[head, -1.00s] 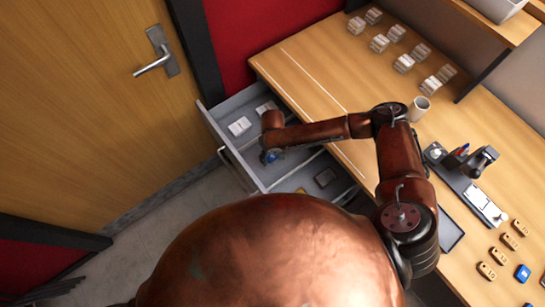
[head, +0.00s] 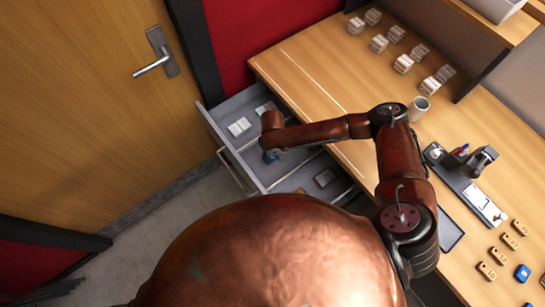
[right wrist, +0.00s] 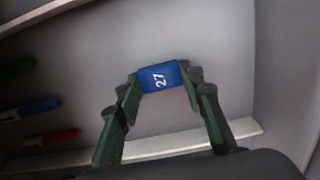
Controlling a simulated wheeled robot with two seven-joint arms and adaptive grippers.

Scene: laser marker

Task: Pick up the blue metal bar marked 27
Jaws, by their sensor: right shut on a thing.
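The blue metal bar marked 27 (right wrist: 160,77) is between the fingertips of my right gripper in the right wrist view, its white number facing the camera. My right gripper (head: 271,156) reaches down into the open drawer (head: 229,154) in the head view. It also shows in the right wrist view (right wrist: 158,84), with green fingers shut on the bar. The grey drawer floor lies behind the bar; I cannot tell whether the bar touches it. In the head view the bar is mostly hidden by my arm. My left gripper is not in view.
Green, blue and red markers (right wrist: 52,138) lie at the left in the right wrist view. White blocks (head: 239,127) lie in the drawer. Drawer walls are close around my gripper.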

